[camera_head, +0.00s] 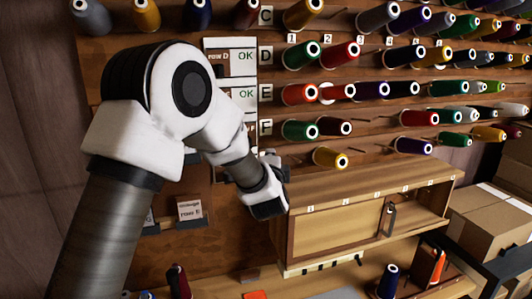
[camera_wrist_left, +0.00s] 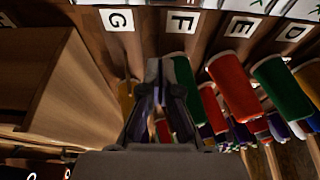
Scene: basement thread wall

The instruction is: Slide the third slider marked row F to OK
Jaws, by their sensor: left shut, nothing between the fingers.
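White slider plates stand in a column left of the row letters in the head view. The top plate (camera_head: 230,56) reads "row D" and "OK"; the plate below it (camera_head: 243,97) also shows "OK". The third plate, level with letter F (camera_head: 266,128), is mostly behind my left arm, so its slider and position are hidden. My left gripper (camera_head: 278,190) is below that plate, beside the wooden cabinet's left end. In the left wrist view, my left gripper (camera_wrist_left: 165,68) is shut and empty, below the F label (camera_wrist_left: 181,22). White plate edges (camera_wrist_left: 175,2) show at the top.
Several thread spools (camera_head: 300,130) stick out from pegs right of the letters. The wooden cabinet (camera_head: 300,235) projects close by my left gripper and shows in the left wrist view (camera_wrist_left: 70,100). Green (camera_wrist_left: 178,95) and red spools (camera_wrist_left: 232,85) stand beside the fingers. Boxes (camera_head: 490,220) stand at right.

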